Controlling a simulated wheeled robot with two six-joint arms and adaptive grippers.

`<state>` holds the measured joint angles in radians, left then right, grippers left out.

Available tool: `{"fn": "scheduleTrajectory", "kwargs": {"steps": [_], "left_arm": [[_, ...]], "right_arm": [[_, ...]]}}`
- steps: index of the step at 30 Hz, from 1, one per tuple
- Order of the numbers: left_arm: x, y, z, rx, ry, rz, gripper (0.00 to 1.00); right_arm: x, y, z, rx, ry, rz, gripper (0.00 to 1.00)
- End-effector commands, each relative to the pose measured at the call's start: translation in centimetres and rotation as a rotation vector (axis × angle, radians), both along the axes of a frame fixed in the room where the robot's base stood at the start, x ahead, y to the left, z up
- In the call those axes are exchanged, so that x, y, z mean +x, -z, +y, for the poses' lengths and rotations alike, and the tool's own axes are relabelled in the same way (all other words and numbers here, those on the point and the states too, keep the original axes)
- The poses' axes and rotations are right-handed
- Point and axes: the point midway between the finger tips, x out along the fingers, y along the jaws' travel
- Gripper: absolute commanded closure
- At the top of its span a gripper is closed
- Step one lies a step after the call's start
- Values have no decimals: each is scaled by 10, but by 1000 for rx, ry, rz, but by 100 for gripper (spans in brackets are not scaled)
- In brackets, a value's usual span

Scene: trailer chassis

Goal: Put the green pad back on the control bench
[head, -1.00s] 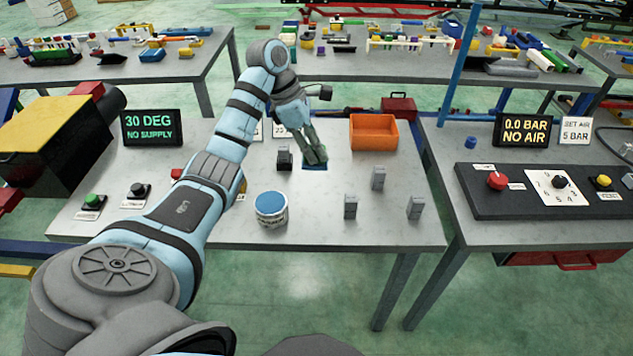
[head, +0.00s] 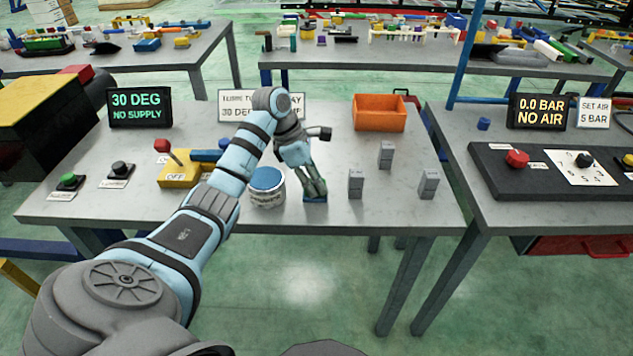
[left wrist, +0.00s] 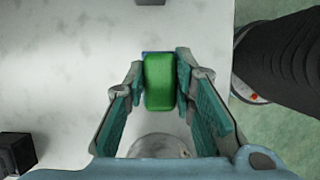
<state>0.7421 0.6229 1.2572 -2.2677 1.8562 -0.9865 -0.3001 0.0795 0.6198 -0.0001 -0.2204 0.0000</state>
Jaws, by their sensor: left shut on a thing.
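My left gripper (head: 316,190) is shut on the green pad (left wrist: 159,82), which sits between the two fingers in the left wrist view. A blue edge (head: 315,199) shows at the fingertips in the head view and past the pad's far end in the wrist view. The gripper points down close over the front part of the grey bench (head: 225,221), right of the paint can. I cannot tell whether the pad touches the bench top. My right gripper is not in view.
A can with a blue lid (head: 267,187) stands just left of the gripper. Several grey blocks (head: 356,183) stand to its right. An orange bin (head: 380,112) is behind. A yellow lever box (head: 180,171) is at the left. A second bench (head: 515,210) with an air panel stands right.

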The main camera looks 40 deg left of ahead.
Motion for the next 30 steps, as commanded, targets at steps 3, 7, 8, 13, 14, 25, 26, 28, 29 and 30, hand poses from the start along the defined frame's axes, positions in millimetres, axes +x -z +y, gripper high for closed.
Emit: {"fn": "scheduleTrajectory", "kwargs": {"steps": [3, 7, 8, 13, 14, 25, 26, 28, 29, 30], "left_arm": [[0, 0, 0, 0, 0, 0, 65], [0, 0, 0, 0, 0, 0, 56], [0, 0, 0, 0, 0, 0, 56], [0, 0, 0, 0, 0, 0, 56], [0, -1, 0, 0, 0, 0, 56], [-18, -81, 26, 2, -2, -1, 56], [-20, -88, 28, 2, -2, -1, 56], [-24, -104, 32, 1, -2, 0, 56], [-25, -109, 34, 2, -2, 1, 56], [-26, -112, 35, 1, -1, 0, 56]], "right_arm": [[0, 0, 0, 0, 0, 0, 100], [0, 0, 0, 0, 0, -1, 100], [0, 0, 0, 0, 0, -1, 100], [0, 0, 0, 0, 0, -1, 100], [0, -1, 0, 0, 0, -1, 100], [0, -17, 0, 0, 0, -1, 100], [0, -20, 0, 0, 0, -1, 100], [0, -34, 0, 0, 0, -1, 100], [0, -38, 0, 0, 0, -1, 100], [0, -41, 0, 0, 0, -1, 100]]}}
